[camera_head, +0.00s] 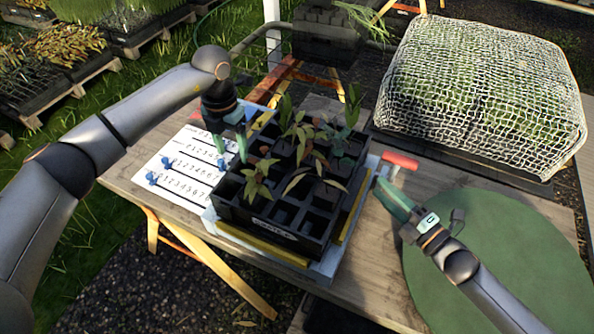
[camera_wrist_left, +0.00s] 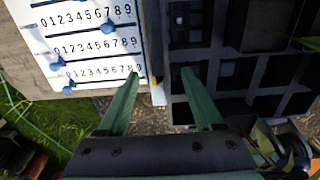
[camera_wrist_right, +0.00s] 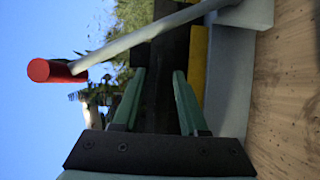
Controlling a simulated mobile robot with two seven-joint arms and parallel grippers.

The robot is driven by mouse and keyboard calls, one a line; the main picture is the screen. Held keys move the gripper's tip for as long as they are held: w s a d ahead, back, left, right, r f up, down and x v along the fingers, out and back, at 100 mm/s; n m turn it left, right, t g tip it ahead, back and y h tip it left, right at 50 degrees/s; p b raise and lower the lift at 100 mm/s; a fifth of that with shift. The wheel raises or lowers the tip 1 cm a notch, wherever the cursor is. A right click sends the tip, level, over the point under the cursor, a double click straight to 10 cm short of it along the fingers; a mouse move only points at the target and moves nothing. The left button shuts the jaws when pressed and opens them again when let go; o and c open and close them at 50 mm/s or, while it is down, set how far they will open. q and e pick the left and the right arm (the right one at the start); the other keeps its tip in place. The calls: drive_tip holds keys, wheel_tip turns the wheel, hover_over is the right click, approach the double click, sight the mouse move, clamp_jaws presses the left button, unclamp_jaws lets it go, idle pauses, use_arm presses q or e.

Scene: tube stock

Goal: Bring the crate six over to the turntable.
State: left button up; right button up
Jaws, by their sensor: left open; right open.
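A black crate (camera_head: 292,243) with many square cells and several leafy seedlings stands on a pale grey platform at the middle of the table; the label on its front is too small to read. The turntable appears to be the flat green disc (camera_head: 490,265) at the right, bare on top. My left gripper (camera_head: 232,150) is open at the crate's left side. In the left wrist view its open fingers (camera_wrist_left: 165,85) straddle the crate's edge, one above the cells. My right gripper (camera_head: 388,192) is open beside the crate's right side, with its fingers pointing at the black wall (camera_wrist_right: 163,75).
The platform (camera_head: 328,268) has yellow strips and a red-handled lever (camera_head: 400,160) close to my right gripper. A white number board (camera_head: 180,172) with blue sliders lies left of the crate. A netted block of plants (camera_head: 480,90) stands behind right. Plant trays (camera_head: 60,55) stand back left.

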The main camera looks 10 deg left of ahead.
sight(235, 161)
use_arm(q)
drive_tip(key=shift+f, duration=2.55)
use_arm(e)
drive_tip(key=shift+x, duration=2.55)
use_arm(q)
drive_tip(key=shift+c, duration=0.3)
use_arm(e)
drive_tip(key=shift+c, duration=0.3)
use_arm(q)
drive_tip(key=c, duration=0.6)
use_arm(e)
drive_tip(key=c, duration=0.6)
use_arm(q)
clamp_jaws()
use_arm(e)
clamp_jaws()
use_arm(q)
drive_tip(key=shift+w+r, duration=0.15)
drive_tip(key=shift+r, duration=0.1)
use_arm(e)
drive_tip(key=shift+w+r, duration=0.1)
drive_tip(key=shift+r, duration=0.2)
